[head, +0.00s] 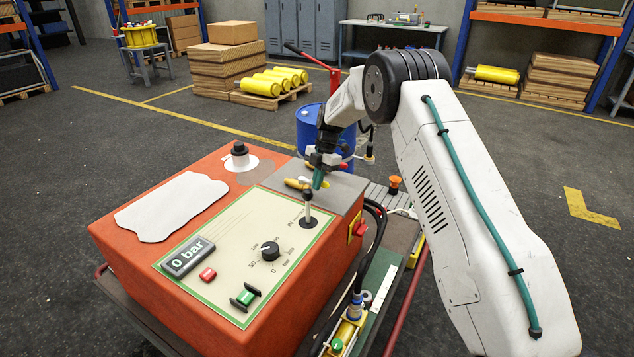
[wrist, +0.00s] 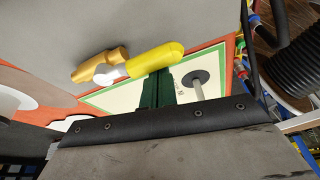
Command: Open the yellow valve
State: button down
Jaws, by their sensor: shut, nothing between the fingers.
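The yellow valve (head: 296,184) is on the grey plate at the far right part of the orange box. In the wrist view its rounded yellow handle (wrist: 155,60) lies across the picture, with a pale piece and a brass-coloured body (wrist: 98,66) to its left. My gripper (head: 319,180) is just right of the valve in the head view, its green fingers pointing down. In the wrist view the fingers (wrist: 157,88) are together and empty, their tips right at the handle's lower edge. I cannot tell whether they touch it.
A grey upright lever (head: 307,208) marked IN stands close in front of my gripper. The panel also has a dial (head: 270,251), a red button (head: 208,274), a green switch (head: 245,296) and a display (head: 188,257) reading 0 bar. Black hoses (head: 375,235) run down the box's right side.

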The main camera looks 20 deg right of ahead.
jog(key=shift+s+a+r, duration=0.15)
jog(key=shift+s+a, duration=1)
jog(key=shift+s, duration=0.1)
jog(key=shift+w+a+r, duration=0.15)
jog(key=shift+a+r, duration=0.05)
jog(key=shift+r, duration=0.3)
jog(key=shift+w+a+r, duration=0.15)
jog(key=shift+r, duration=0.3)
jog(key=v, duration=0.7)
jog(key=shift+d, duration=0.35)
jog(key=shift+f, duration=0.1)
